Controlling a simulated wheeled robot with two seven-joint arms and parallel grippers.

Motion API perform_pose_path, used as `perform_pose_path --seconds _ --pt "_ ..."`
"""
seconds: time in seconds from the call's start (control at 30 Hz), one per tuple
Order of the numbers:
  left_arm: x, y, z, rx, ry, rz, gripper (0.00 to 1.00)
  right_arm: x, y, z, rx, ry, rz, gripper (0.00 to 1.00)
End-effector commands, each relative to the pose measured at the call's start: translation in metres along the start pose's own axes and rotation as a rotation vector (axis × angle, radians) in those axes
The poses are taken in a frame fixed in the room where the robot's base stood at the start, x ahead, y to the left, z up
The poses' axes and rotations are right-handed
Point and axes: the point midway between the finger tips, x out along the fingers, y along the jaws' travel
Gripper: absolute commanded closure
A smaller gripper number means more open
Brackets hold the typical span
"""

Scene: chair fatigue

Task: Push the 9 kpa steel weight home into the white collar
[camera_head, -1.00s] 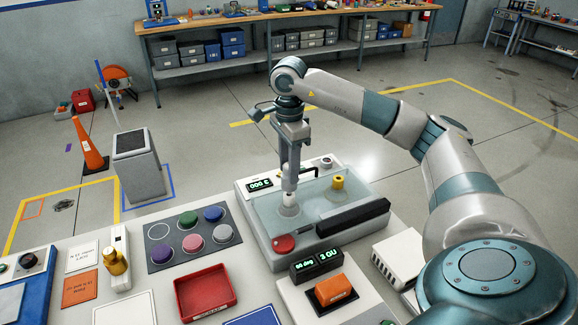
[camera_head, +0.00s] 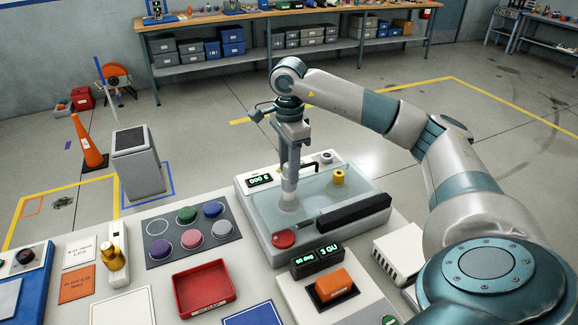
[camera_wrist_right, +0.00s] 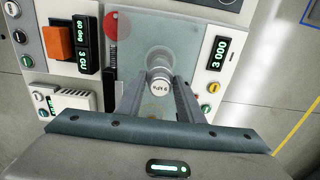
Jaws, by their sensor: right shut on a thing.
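My right gripper (camera_head: 290,181) points straight down over the glass-topped box and is shut on the steel weight (camera_head: 289,184). In the right wrist view the weight (camera_wrist_right: 159,80) is a short silver cylinder between the two fingers (camera_wrist_right: 159,98), with small print on its upper face that I cannot read surely. Below it is a pale round patch (camera_head: 289,205) on the glass top. The white collar cannot be told apart clearly from the weight's lower end, so how deep the weight sits is unclear. My left gripper is out of view.
On the box are a yellow knob (camera_head: 338,177), a black bar (camera_head: 344,213), a red disc (camera_head: 284,239) and a green-lit display (camera_head: 260,180). A mat (camera_head: 159,226) with coloured discs and a red tray (camera_head: 205,313) are to the left. An orange block (camera_head: 333,284) is in front.

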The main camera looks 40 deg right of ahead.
Motion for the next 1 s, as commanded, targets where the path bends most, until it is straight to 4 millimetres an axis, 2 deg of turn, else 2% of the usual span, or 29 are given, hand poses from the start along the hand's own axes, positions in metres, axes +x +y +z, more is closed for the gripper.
perform_pose_path --seconds 0.3,0.33,0.4,0.43,0.77,1.0 --pt "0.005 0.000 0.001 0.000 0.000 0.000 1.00 0.006 0.000 0.000 0.000 -0.001 -0.002 0.86" --pt "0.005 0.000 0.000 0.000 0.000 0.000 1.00 0.006 0.000 0.000 0.000 -0.001 -0.002 0.64" --pt "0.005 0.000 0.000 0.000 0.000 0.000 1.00 0.005 0.000 0.000 0.000 -0.001 -0.002 0.47" --pt "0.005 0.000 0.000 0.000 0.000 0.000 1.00 0.005 0.000 0.000 0.000 -0.001 -0.002 0.44" --pt "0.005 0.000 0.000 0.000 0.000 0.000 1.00 0.006 0.000 0.000 0.000 0.000 0.001 0.44" --pt "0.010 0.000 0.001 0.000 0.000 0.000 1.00 -0.008 -0.001 0.000 0.000 -0.002 -0.002 0.44"
